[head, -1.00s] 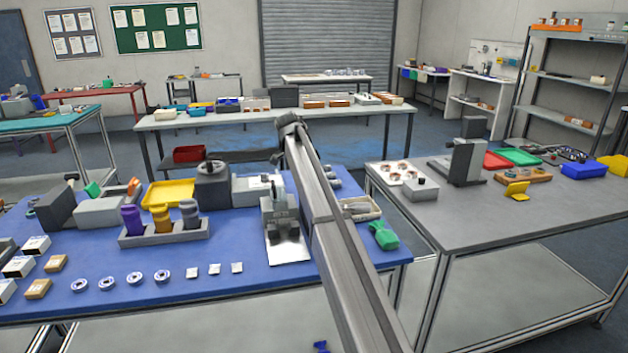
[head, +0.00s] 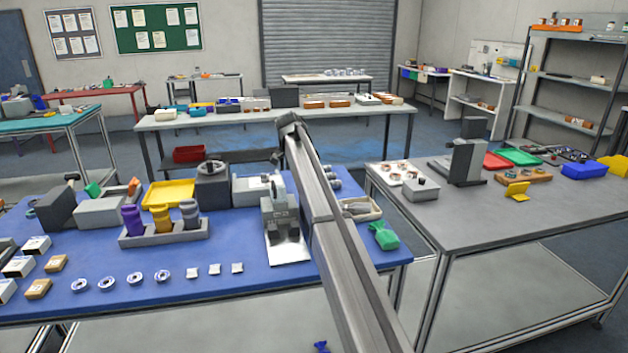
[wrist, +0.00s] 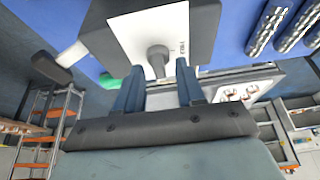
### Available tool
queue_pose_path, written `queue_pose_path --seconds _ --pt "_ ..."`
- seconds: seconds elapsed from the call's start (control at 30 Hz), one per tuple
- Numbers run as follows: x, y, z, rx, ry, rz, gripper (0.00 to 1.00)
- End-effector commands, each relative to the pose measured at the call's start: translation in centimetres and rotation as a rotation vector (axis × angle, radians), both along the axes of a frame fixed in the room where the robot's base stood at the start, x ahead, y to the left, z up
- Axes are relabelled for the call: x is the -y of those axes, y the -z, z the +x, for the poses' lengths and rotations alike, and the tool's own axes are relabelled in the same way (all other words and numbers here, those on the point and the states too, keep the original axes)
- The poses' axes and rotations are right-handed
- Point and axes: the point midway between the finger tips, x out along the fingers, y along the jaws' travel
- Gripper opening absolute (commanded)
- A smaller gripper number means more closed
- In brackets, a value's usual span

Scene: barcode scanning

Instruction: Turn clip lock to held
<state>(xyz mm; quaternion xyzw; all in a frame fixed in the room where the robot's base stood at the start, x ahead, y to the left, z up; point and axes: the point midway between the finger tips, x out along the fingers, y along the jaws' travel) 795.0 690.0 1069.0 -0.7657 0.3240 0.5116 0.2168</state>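In the wrist view, a grey knob (wrist: 158,55) stands out from the white face plate (wrist: 138,32) of a dark grey housing (wrist: 203,25). I take this knob to be the clip lock. Small dark lettering beside it is too small to read surely. My gripper (wrist: 159,72) has its two blue-grey fingers apart, one on each side of the knob's end, with a visible gap on both sides. The fingers do not appear to touch the knob. In the head view my own arm crosses the middle, and my gripper and the knob are not visible.
The blue table (head: 150,290) holds a stand with a metal plate (head: 288,247), a yellow tray (head: 170,193) and a green item (head: 383,236). Silver cylinders (wrist: 270,25) lie close to the housing. A grey table (head: 470,225) stands to the right.

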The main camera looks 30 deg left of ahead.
Motion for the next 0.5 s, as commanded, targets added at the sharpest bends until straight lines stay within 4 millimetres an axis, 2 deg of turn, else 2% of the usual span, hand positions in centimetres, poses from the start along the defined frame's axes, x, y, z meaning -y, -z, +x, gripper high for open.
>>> queue_pose_path --seconds 0.27,0.5 --pt "-0.2 -0.6 -0.1 0.0 -0.001 0.0 0.38" --pt "-1.3 -4.0 -1.0 0.001 -0.001 0.001 0.38"
